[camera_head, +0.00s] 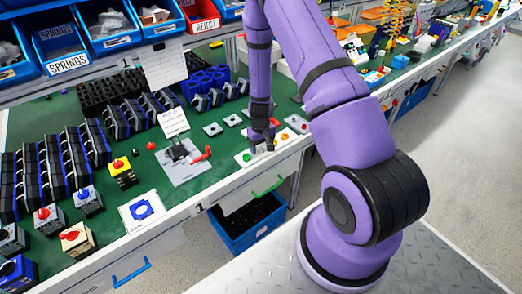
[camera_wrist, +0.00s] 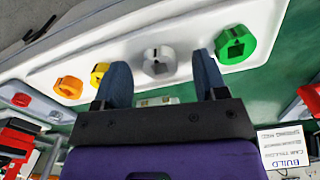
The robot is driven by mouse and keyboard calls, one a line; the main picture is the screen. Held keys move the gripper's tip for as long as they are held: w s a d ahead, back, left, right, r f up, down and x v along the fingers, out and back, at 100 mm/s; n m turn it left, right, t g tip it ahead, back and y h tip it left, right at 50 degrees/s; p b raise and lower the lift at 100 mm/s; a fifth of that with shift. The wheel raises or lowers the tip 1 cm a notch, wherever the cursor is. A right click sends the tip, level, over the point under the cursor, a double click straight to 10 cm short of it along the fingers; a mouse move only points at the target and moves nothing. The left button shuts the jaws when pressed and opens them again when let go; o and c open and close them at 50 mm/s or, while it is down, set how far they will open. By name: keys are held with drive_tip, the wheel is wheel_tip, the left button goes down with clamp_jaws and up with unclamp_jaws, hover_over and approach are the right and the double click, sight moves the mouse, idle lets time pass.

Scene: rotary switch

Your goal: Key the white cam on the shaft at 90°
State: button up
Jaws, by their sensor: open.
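The white cam (camera_wrist: 158,61) lies on a white tray (camera_wrist: 195,20) and shows a dark slotted hole. In the wrist view it sits between and just beyond the fingertips of my gripper (camera_wrist: 159,78), which is open with nothing held. In the head view my gripper (camera_head: 262,146) is low over the tray (camera_head: 242,161), and I cannot make out the white cam there. A green cam (camera_wrist: 235,45) lies to its right, and a yellow cam (camera_wrist: 99,74) and an orange cam (camera_wrist: 68,87) to its left. I cannot make out the shaft for certain.
A grey plate (camera_head: 185,172) with a red-handled fixture (camera_head: 202,156) stands left of the tray. A build card (camera_head: 173,122) stands behind it. A white card with a blue shape (camera_head: 142,208) lies near the bench's front edge.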

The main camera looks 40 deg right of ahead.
drive_tip(key=shift+f, duration=0.25)
drive_tip(key=c, duration=1)
drive_tip(key=shift+r, duration=0.15)
